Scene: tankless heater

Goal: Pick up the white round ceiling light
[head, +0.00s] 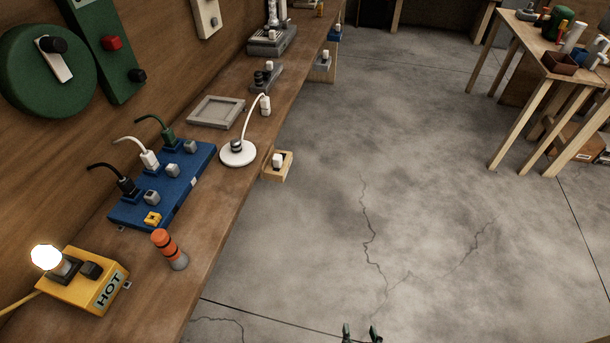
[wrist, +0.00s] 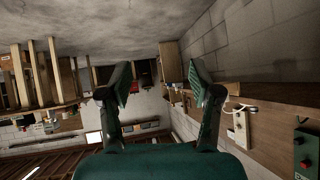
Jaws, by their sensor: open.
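A white round disc (head: 238,153) lies on the wooden bench, with a dark knob-like part on top and a white cable rising from it to a white plug. It is the only white round fixture I see lying on the bench; I cannot tell for sure that it is the ceiling light. My gripper (head: 361,334) shows only as two green fingertips at the bottom edge of the head view, over the floor and well away from the disc. In the wrist view my gripper (wrist: 160,80) is open, with nothing between its fingers. The disc is not clearly visible there.
The concrete floor (head: 400,170) is clear.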

